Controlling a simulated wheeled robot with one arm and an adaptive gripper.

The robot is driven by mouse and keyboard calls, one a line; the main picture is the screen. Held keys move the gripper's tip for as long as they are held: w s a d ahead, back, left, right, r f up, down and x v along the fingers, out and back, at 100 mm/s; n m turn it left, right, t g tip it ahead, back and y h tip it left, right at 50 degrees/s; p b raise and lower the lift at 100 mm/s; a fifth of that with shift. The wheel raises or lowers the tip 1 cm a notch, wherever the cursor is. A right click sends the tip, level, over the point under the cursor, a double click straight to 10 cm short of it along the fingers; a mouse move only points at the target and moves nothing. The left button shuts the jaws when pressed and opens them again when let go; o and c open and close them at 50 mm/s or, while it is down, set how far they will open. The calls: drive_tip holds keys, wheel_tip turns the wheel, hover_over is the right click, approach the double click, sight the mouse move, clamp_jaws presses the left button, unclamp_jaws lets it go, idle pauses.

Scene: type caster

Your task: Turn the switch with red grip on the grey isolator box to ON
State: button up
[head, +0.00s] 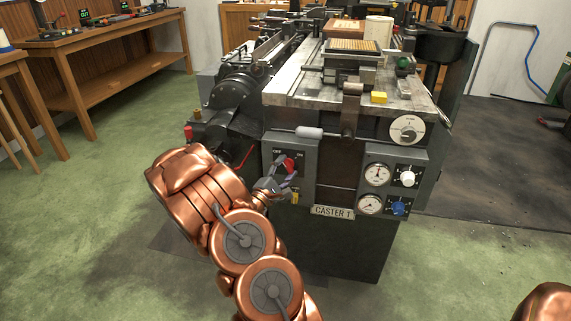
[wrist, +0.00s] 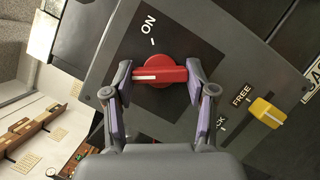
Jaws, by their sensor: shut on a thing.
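The red grip (wrist: 160,73) sits on a dark plate on the grey isolator box (wrist: 98,84) in the wrist view. A white line on the grip points left in the picture, while the ON word and its tick lie above the grip. My gripper (wrist: 160,80) is shut on the red grip, one finger at each end. In the head view the red grip (head: 290,163) shows at the front left of the machine, with my gripper (head: 277,180) at it, partly covering the box (head: 309,186).
A yellow switch (wrist: 266,112) marked FREE, with a partly hidden second word, is right of and below the grip in the wrist view. Gauges (head: 376,174), a white knob (head: 407,178) and a blue knob (head: 398,208) are on a panel to the right.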

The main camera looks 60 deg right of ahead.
drive_tip(key=m+p, duration=0.2)
drive_tip(key=r+m+g+y+p, duration=0.1)
drive_tip(key=m+p, duration=0.1)
drive_tip(key=m+y+p, duration=0.2)
drive_tip(key=m+p, duration=0.2)
drive_tip(key=m+y+p, duration=0.1)
drive_tip(key=m+p, duration=0.1)
drive_tip(key=m, duration=0.1)
drive_tip(key=shift+f+t, duration=0.1)
drive_tip(key=shift+t, duration=0.2)
drive_tip(key=shift+f+m+t+y, duration=0.1)
drive_tip(key=shift+m+t+y, duration=0.55)
drive_tip(key=shift+m, duration=0.85)
drive_tip(key=o, duration=1.2)
drive_tip(key=shift+c, duration=0.2)
drive_tip(key=v, duration=0.7)
drive_tip(key=shift+a, duration=0.2)
